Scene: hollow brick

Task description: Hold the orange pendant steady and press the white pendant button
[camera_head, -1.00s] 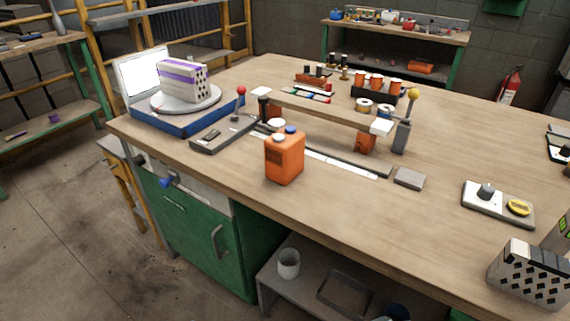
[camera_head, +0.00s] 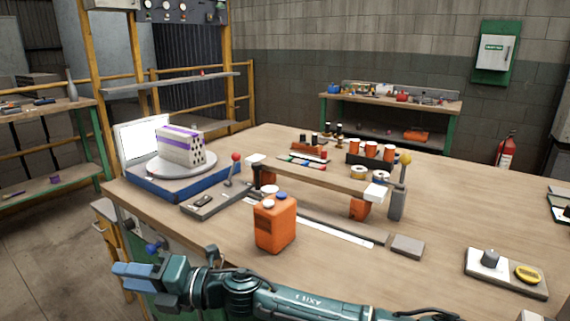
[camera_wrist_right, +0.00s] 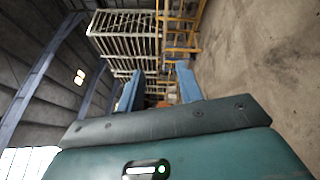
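The orange pendant (camera_head: 275,226) is a box standing upright on the near part of the wooden bench in the head view. My right gripper (camera_head: 122,276) has blue fingers and is in front of the bench, left of and nearer than the pendant. Its fingers point left, away from the pendant. In the right wrist view the fingers (camera_wrist_right: 158,88) are apart with nothing between them. The pendant is not seen in that view. My left gripper is not in view.
Behind the pendant is a raised wooden rail (camera_head: 325,175). A blue turntable base (camera_head: 170,188) with a striped hollow brick (camera_head: 181,147) is at the left. A red-knobbed lever (camera_head: 233,168) and a yellow-knobbed lever (camera_head: 402,180) flank the rail.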

